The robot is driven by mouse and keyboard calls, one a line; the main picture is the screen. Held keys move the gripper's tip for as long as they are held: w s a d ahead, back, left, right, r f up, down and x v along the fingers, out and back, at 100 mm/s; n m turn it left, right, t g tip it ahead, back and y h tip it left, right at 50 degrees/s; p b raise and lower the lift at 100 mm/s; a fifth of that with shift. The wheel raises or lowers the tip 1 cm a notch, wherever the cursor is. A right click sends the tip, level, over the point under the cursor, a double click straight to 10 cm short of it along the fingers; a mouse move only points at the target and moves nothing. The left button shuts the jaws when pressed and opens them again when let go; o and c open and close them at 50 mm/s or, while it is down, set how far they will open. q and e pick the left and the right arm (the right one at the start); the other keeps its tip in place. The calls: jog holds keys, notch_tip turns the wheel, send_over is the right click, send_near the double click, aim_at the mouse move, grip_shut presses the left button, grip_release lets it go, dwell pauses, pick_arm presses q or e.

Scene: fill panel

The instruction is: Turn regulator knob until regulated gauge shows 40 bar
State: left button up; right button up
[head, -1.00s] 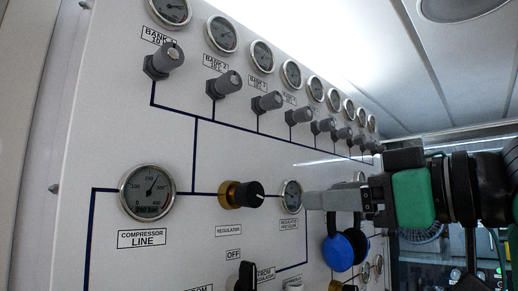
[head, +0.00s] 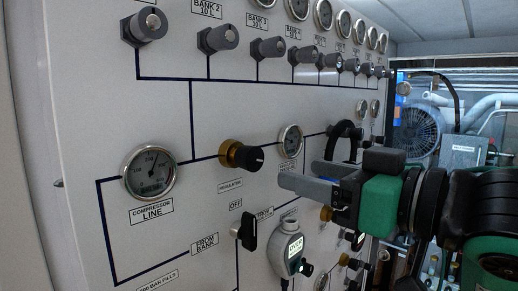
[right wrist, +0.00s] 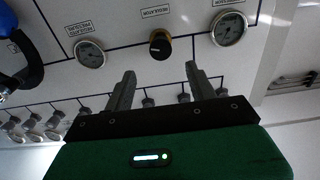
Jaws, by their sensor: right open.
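The regulator knob (head: 249,157) is black with a white mark and a brass base, on the white panel in the head view. In the right wrist view the knob (right wrist: 159,43) lies beyond the gap between my fingertips. The regulated pressure gauge (head: 291,141) is the small round dial right of the knob; it also shows in the right wrist view (right wrist: 89,53). Its needle is too small to read. My right gripper (head: 301,174) is open and empty, to the right of and below the knob, apart from it. My left gripper is out of view.
The compressor line gauge (head: 149,172) is left of the knob. A black valve handle (head: 249,231) and a green-white device (head: 287,249) sit below. A row of bank knobs (head: 223,37) runs above.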

aim_at(255, 161)
jog(key=p+x, duration=0.3)
jog(key=x, duration=0.6)
jog(key=shift+r+p, duration=0.1)
jog(key=shift+p, duration=0.25)
jog(key=shift+w+a, duration=0.3)
jog(key=shift+c, duration=0.3)
jog(key=c, duration=0.9)
